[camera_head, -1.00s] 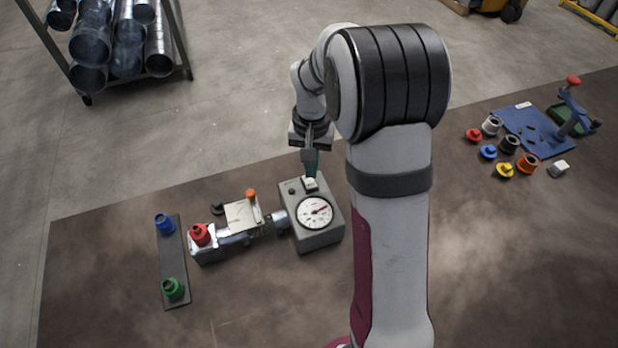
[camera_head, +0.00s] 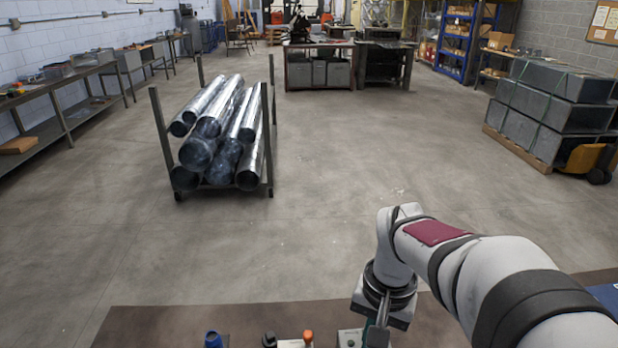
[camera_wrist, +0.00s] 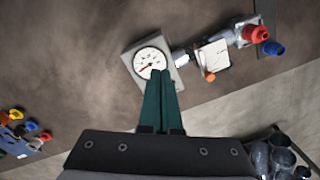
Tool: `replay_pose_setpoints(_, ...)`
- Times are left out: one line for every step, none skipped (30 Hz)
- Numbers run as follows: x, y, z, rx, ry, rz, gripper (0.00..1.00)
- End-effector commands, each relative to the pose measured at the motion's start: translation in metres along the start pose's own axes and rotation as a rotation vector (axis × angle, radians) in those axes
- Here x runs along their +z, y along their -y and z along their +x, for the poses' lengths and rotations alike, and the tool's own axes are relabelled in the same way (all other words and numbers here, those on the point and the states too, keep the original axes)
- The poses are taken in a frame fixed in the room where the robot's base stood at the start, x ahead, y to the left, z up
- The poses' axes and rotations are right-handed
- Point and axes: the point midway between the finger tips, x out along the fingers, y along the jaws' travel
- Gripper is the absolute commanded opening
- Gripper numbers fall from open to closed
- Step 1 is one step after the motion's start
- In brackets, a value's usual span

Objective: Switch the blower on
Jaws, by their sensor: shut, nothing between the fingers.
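The blower is a grey box (camera_wrist: 127,56) with a round white dial (camera_wrist: 150,62) on top, in the wrist view. Only its far edge (camera_head: 349,337) shows at the bottom of the head view. My gripper (camera_wrist: 159,74) has its two dark green fingers together, with nothing held between them. The fingers overlap the box and the edge of the dial in the wrist view. They hide the part of the box beneath them, and the switch cannot be made out. Whether the fingertips touch the box cannot be told. In the head view the fingertips are cut off.
Beside the box lie a fitting with a red knob (camera_wrist: 256,34), a white plate (camera_wrist: 215,57), an orange-topped post (camera_wrist: 209,76) and a blue knob (camera_wrist: 273,48). Coloured parts (camera_wrist: 30,125) lie at the other side. A rack of metal ducts (camera_head: 215,135) stands beyond the table.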

Motion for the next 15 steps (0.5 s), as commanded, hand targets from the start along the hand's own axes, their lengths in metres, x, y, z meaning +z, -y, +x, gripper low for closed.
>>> replay_pose_setpoints(0.040,-0.005,-0.012,-0.020,0.003,-0.008,0.00)
replay_pose_setpoints(0.064,-0.009,-0.015,-0.031,0.012,-0.012,0.00)
replay_pose_setpoints(0.093,-0.015,-0.015,-0.043,0.023,-0.017,0.00)
replay_pose_setpoints(0.112,-0.019,-0.015,-0.052,0.030,-0.021,0.00)
replay_pose_setpoints(0.129,-0.023,-0.013,-0.061,0.038,-0.023,0.00)
replay_pose_setpoints(0.147,-0.028,-0.010,-0.070,0.046,-0.026,0.00)
replay_pose_setpoints(0.159,-0.031,-0.007,-0.075,0.052,-0.028,0.00)
replay_pose_setpoints(0.168,-0.034,-0.005,-0.079,0.057,-0.030,0.00)
replay_pose_setpoints(0.175,-0.036,-0.003,-0.082,0.061,-0.031,0.00)
replay_pose_setpoints(0.179,-0.037,-0.001,-0.084,0.063,-0.031,0.00)
replay_pose_setpoints(0.181,-0.038,-0.001,-0.085,0.065,-0.031,0.00)
replay_pose_setpoints(0.183,-0.039,0.000,-0.085,0.067,-0.031,0.00)
replay_pose_setpoints(0.183,-0.039,0.000,-0.085,0.068,-0.031,0.00)
replay_pose_setpoints(0.183,-0.039,0.000,-0.085,0.068,-0.031,0.00)
replay_pose_setpoints(0.182,-0.038,0.000,-0.085,0.067,-0.031,0.00)
